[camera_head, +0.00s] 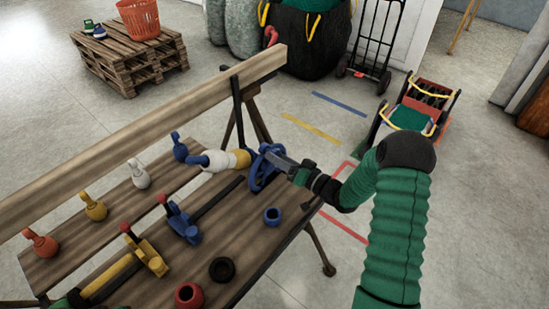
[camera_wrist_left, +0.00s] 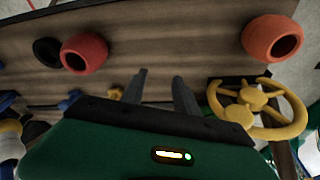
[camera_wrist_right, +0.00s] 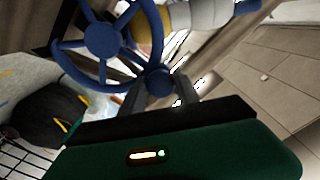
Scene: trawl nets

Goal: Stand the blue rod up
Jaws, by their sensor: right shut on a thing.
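Several knobbed pegs stand along the bench's back rail; the blue one (camera_head: 180,147) looks upright, leaning slightly. A blue lever with a red tip (camera_head: 179,221) sits mid-bench. I cannot tell which of these is the blue rod. My right gripper (camera_head: 286,165) is shut on the rim knob of a blue handwheel (camera_head: 259,175) at the bench's right end. In the right wrist view, the blue handwheel (camera_wrist_right: 103,40) has its knob between my right fingers (camera_wrist_right: 158,86). My left gripper (camera_wrist_left: 160,80) is open with nothing between its fingers; its fingers are not clear in the head view.
A white, yellow and blue jointed part (camera_head: 222,160) lies beside the handwheel. Blue (camera_head: 272,216), black (camera_head: 222,270) and red (camera_head: 189,295) rings sit along the front. A yellow lever (camera_head: 150,256) is at the left. In the left wrist view, a yellow handwheel (camera_wrist_left: 258,105) is near my fingers.

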